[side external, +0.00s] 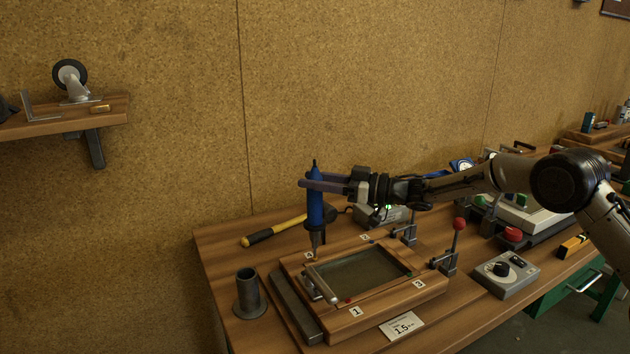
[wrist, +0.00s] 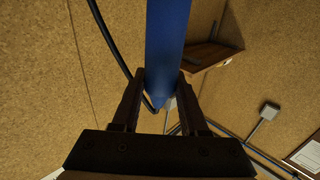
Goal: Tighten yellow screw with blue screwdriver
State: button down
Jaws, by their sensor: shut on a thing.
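The blue screwdriver (side external: 315,210) is upright in my gripper (side external: 318,185), with its grey lower end pointing down near the label 4 corner of the wooden frame (side external: 375,310). In the wrist view, the blue body (wrist: 167,45) passes between the two fingers of my gripper (wrist: 157,85), which are shut on it. A red screw (side external: 348,300) shows near label 1 and a green one (side external: 409,273) near label 3. I cannot make out the yellow screw. I cannot tell whether the screwdriver's tip touches anything.
A dark glass pane (side external: 365,272) lies in the frame. A grey cylindrical holder (side external: 248,292) stands left of it. A yellow-and-black handled tool (side external: 275,229) lies behind. Red-knobbed clamps (side external: 456,245) and a control box (side external: 506,273) are at the right. A 1.5 card (side external: 402,327) lies in front.

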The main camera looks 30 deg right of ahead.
jog(key=shift+f, duration=0.75)
dwell(2.2)
jog(key=shift+r, duration=3.25)
